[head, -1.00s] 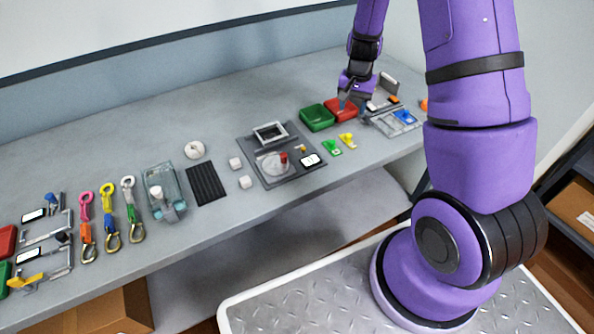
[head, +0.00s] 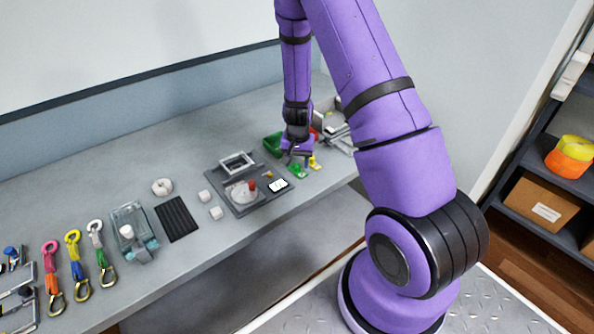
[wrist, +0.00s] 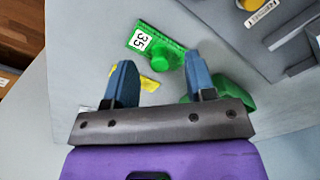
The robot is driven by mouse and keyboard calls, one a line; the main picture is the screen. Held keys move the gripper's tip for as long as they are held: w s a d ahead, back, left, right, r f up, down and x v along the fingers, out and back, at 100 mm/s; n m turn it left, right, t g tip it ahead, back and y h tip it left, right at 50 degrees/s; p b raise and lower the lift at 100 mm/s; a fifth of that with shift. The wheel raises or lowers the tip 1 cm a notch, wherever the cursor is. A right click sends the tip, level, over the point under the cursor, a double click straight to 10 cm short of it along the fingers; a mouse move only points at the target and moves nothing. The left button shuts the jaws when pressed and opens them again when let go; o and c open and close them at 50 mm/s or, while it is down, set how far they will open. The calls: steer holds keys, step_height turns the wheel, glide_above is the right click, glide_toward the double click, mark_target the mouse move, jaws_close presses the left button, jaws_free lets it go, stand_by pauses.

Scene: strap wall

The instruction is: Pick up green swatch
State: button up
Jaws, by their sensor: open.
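The green swatch (wrist: 156,46) lies on the bench in the wrist view, a flat green piece with a round green knob and a white label reading 35. It also shows in the head view (head: 297,171), just below my gripper. My gripper (wrist: 162,82) is open and empty, with its two blue-grey fingers apart. The swatch lies beyond the fingertips, its knob roughly between them in the picture. A yellow swatch (wrist: 149,84) shows between the fingers, partly hidden by the left one; it is right of the green one in the head view (head: 314,163).
A green tray (head: 272,144) stands behind the swatches, with a red tray (head: 315,134) mostly hidden by my arm. A dark fixture board (head: 222,190) lies to the left. Clear bench surrounds the swatch's near side.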

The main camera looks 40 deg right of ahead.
steer(key=shift+f, duration=0.95)
jaws_close()
steer(key=shift+d+r, duration=0.1)
steer(key=shift+r, duration=0.1)
